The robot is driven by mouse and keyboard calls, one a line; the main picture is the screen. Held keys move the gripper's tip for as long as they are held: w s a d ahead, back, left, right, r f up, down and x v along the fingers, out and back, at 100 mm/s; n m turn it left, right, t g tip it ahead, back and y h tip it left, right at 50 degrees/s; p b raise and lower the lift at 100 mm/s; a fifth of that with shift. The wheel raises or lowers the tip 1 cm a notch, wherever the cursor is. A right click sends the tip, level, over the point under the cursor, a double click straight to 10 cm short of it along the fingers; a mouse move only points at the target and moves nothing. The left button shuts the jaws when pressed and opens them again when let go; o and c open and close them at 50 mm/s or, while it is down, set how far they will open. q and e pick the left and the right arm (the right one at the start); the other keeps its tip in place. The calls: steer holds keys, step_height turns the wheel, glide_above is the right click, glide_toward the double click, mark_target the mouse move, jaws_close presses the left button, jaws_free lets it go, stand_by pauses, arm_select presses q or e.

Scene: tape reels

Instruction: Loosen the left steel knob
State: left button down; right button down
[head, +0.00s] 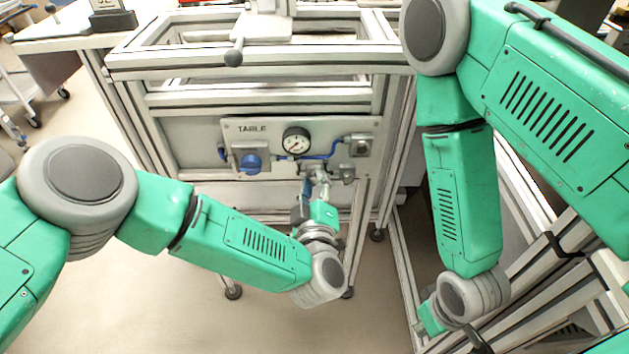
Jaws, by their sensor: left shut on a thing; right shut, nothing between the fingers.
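A grey panel marked TABLE (340,128) is on the front of the aluminium frame. Two steel fittings sit at its lower right edge. The left steel knob (316,168) is mostly hidden by my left gripper (319,178), which reaches up from below and is shut on it. Another steel fitting (347,174) is just to its right, free of the gripper. My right gripper (428,320) hangs low at the bottom right, far from the panel. It is shut and empty, with its fingertips hard to make out.
A round gauge (296,141), a blue knob (251,163) and blue tubing (325,155) are on the panel. A lever with a dark ball (234,57) is above. Frame bars (400,250) stand between the arms. Open floor (180,300) lies at the lower left.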

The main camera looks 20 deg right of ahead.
arm_select(q)
steer(key=shift+s+f+n, duration=0.15)
steer(key=shift+f+n, duration=0.05)
steer(key=shift+n, duration=0.85)
steer(key=shift+s+f+n, duration=0.1)
steer(key=shift+f+n, duration=0.05)
steer(key=shift+n, duration=0.9)
steer(key=c, duration=1.3)
jaws_free()
steer(key=shift+c, duration=0.2)
steer(key=shift+w+a+r, duration=0.1)
steer(key=shift+r, duration=0.1)
steer(key=v, duration=1.2)
